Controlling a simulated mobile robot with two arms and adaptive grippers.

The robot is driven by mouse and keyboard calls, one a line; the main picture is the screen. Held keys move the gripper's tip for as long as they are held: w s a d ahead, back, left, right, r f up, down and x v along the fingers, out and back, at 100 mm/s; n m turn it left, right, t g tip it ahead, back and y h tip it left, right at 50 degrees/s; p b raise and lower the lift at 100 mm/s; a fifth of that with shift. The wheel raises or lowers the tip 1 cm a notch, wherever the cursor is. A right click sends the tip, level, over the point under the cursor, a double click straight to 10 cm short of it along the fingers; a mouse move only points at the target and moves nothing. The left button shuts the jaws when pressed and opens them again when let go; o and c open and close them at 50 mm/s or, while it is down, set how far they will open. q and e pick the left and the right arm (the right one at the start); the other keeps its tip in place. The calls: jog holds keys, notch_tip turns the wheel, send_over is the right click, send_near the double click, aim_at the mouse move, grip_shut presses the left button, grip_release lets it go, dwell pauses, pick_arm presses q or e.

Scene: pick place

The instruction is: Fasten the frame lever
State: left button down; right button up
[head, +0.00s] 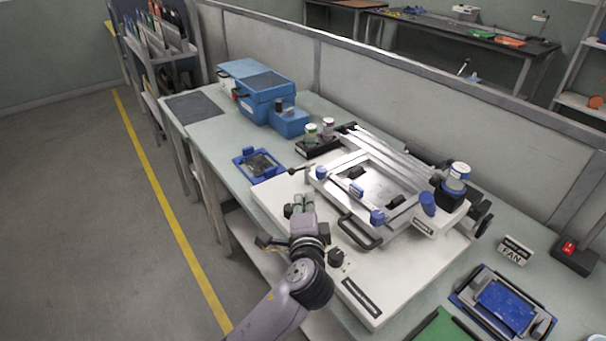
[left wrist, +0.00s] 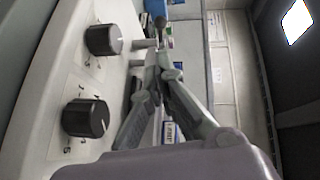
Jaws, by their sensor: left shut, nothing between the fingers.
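A white machine (head: 290,205) on the bench carries a silver metal frame (head: 402,178) with several blue clamps and a black handle (head: 358,235). A thin lever with a black ball knob (head: 292,171) sticks out from the frame's left side; a dark ball (left wrist: 160,21) that looks like this knob shows beyond my fingertips in the left wrist view. My left gripper (head: 303,199) is above the machine's left front edge, shut and empty, its fingertips (left wrist: 157,58) apparently short of the knob. Contact with the lever cannot be told. My right gripper is not in view.
Two black dials (left wrist: 86,118) sit on the machine's side close to my gripper. A blue tray (head: 258,165), blue boxes (head: 265,97) and small bottles (head: 328,124) stand behind. A grey partition borders the bench.

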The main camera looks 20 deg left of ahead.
pick_arm(q)
jog(key=shift+s+d+r, duration=0.15)
jog(key=shift+s+r, duration=0.1)
jog(key=shift+s, duration=0.1)
jog(key=shift+w, duration=0.25)
send_near(302, 169)
jog(key=p+x, duration=0.1)
jog(key=x, duration=0.3)
jog(key=shift+w, duration=0.3)
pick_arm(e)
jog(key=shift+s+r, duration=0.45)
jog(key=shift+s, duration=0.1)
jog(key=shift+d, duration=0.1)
